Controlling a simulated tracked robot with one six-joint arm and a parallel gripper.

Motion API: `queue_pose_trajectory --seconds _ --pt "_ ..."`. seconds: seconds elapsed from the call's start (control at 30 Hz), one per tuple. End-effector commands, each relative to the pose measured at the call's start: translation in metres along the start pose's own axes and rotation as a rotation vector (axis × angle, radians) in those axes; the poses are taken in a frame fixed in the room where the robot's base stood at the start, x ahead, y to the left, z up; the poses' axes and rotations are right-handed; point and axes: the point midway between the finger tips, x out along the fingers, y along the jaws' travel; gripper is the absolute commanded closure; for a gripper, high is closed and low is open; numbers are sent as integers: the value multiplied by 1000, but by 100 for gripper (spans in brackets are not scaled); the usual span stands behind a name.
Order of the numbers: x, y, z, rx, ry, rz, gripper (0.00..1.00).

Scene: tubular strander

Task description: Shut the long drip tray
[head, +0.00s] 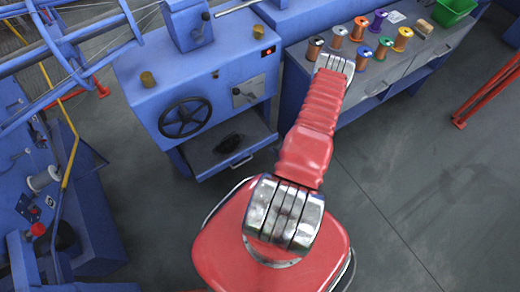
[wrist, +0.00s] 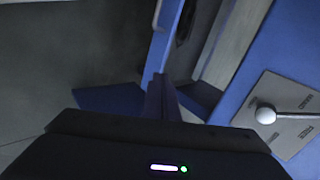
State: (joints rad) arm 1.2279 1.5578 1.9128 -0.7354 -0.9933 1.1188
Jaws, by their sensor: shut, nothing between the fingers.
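The long drip tray (head: 205,160) appears to be the grey, blue-fronted tray low in the blue machine in the head view. It stands pulled out, with a pale handle (head: 242,161) on its front and a dark thing lying inside. In the wrist view, the tray's blue front edge (wrist: 163,42) runs upward from near my fingertips. My gripper (wrist: 160,82) is shut and empty, its fingers dark against the tray's near end. Whether they touch the tray I cannot tell. In the head view my gripper is hidden behind my red arm.
A bench with several spools (head: 385,48) stands right. Grey floor (head: 400,170) is clear in front.

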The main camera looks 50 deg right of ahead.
Motion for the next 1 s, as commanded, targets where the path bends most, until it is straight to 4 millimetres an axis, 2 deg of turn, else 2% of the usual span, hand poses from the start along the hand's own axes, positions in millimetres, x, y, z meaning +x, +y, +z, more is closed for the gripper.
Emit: queue_pose_trajectory --seconds 0.03,0.1,0.27,0.73,1.0 --pt "0 13 9 38 -1 -10 100" --pt "0 24 17 78 -1 -27 100" --pt "0 36 28 129 1 -49 100" --pt "3 36 29 133 1 -52 100" --pt "27 35 30 130 -1 -53 100"
